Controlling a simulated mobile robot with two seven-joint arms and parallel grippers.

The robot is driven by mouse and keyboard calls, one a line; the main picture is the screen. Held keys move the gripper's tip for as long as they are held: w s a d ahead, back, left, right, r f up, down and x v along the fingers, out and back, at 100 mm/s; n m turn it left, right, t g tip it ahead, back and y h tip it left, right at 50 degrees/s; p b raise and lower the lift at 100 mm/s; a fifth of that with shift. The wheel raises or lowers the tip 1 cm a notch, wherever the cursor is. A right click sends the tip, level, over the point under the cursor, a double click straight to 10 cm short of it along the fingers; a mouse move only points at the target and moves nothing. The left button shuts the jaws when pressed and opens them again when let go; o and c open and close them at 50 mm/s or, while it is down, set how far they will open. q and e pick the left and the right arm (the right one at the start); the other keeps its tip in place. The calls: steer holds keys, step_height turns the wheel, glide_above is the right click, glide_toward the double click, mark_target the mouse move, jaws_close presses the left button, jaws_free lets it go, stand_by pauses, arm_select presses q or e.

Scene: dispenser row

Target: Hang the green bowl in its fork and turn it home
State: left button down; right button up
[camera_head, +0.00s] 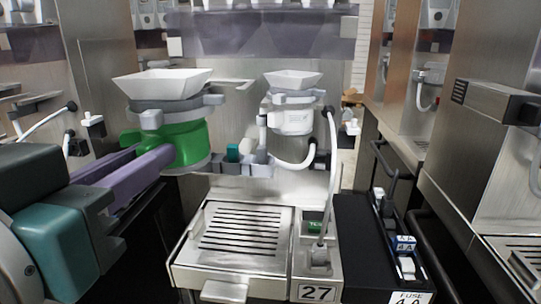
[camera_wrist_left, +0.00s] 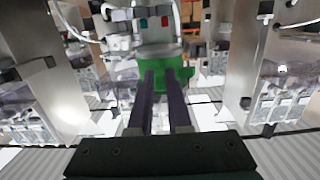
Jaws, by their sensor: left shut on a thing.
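The green bowl (camera_head: 190,146) is upright at the left side of the dispenser, directly under a grey collar (camera_head: 205,101) with a white funnel (camera_head: 160,84) on top. I take this collar to be its fork; I cannot tell whether the bowl is seated or turned in it. My left gripper (camera_head: 168,160) reaches in from the left, its purple fingers shut on the bowl's side. In the left wrist view the green bowl (camera_wrist_left: 167,66) is at the tips of the fingers (camera_wrist_left: 166,78), with its grey upper part above. My right gripper does not show.
A white unit with a second funnel (camera_head: 292,80) and a hose (camera_head: 331,170) stands to the right. Below is a slatted drip tray (camera_head: 243,236) beside a panel marked 27 (camera_head: 316,292). A black box (camera_head: 372,250) with fuses is at right. Other steel dispensers flank both sides.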

arm_select(q)
steer(key=shift+w+d+b, duration=0.1)
steer(key=shift+w+b, duration=0.55)
steer(key=shift+w, duration=3.4)
steer(key=shift+r, duration=0.1)
steer(key=shift+w, duration=0.15)
steer(key=shift+w+d, duration=0.1)
steer(key=shift+w, duration=1.8)
steer(key=shift+w, duration=0.1)
steer(key=shift+w+b, duration=0.35)
steer(key=shift+w, duration=1.05)
steer(key=shift+w, duration=0.1)
